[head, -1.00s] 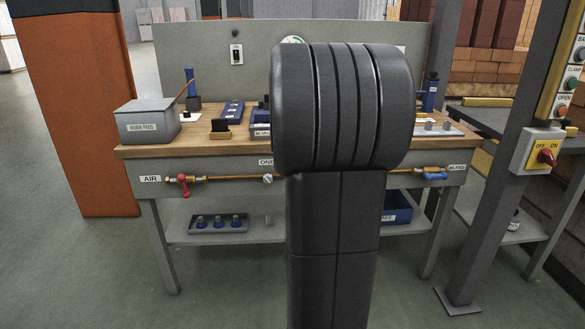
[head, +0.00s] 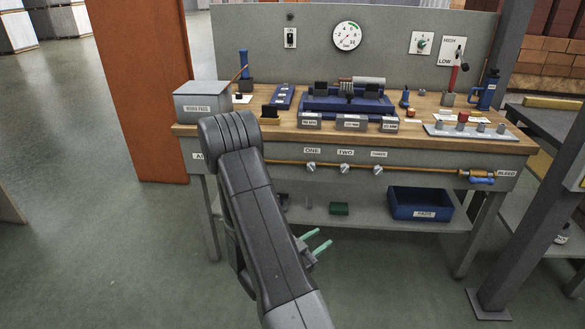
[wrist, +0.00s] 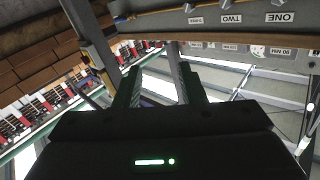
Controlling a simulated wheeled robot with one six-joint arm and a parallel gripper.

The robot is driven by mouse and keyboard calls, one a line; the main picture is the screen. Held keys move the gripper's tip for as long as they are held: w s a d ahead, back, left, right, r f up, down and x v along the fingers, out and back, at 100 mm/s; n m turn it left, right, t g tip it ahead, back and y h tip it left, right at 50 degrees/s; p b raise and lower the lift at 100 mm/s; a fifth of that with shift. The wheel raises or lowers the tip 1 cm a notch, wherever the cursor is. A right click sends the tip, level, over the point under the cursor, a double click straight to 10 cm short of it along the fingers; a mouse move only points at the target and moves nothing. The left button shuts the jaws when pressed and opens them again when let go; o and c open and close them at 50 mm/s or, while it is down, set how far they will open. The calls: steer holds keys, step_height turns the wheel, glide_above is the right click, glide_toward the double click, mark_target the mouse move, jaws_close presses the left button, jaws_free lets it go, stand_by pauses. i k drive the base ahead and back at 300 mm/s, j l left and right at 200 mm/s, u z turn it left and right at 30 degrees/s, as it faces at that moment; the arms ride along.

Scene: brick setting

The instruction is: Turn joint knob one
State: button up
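Joint knob one (head: 311,167) is a small silver knob on the bench's front panel, under the label ONE (head: 312,151). Knob two (head: 345,169) and a third knob (head: 378,170) sit to its right along the brass pipe. My gripper (head: 324,238) has green fingers, apart and empty. It is lower than the knobs, in front of the lower shelf, and touches none of them. The wrist picture is upside down: my gripper (wrist: 158,78) shows open there, and the label ONE (wrist: 280,17) is at the upper right. Knob one is not clearly visible in that view.
A blue bin (head: 420,203) and a small green box (head: 339,209) are on the lower shelf (head: 370,222). A blue bleed handle (head: 481,180) is at the pipe's right end. A dark post (head: 525,200) stands at the right. The floor before the bench is open.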

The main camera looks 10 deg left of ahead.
mark_target(312, 166)
steer(key=i+l+u, duration=0.2)
steer(key=u, duration=0.25)
steer(key=i+l+u, duration=0.2)
steer(key=u, duration=0.25)
steer(key=i+l+u, duration=0.1)
steer(key=l+u, duration=0.3)
steer(key=i+l, duration=0.1)
steer(key=l, duration=0.3)
steer(key=i+l+u, duration=0.1)
steer(key=l, duration=0.7)
steer(key=i+u, duration=0.05)
